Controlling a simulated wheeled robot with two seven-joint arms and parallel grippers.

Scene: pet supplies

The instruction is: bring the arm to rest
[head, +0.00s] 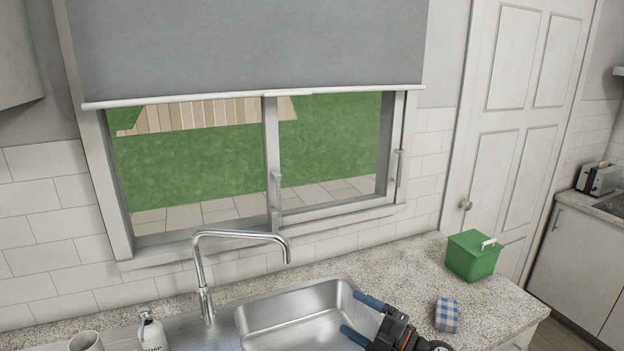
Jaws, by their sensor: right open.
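My right gripper (361,318) comes in from the bottom edge, over the right end of the sink. Its two blue-tipped fingers are spread apart and point left, with nothing between them. Part of my right arm is cut off by the bottom edge. My left gripper and arm are not in view.
A steel sink (290,305) with a tall faucet (240,234) lies below the window. A soap bottle (151,331) and a cup (86,342) stand at left. A blue checked cloth block (447,315) and a green lidded bin (471,257) sit on the counter (415,277) right.

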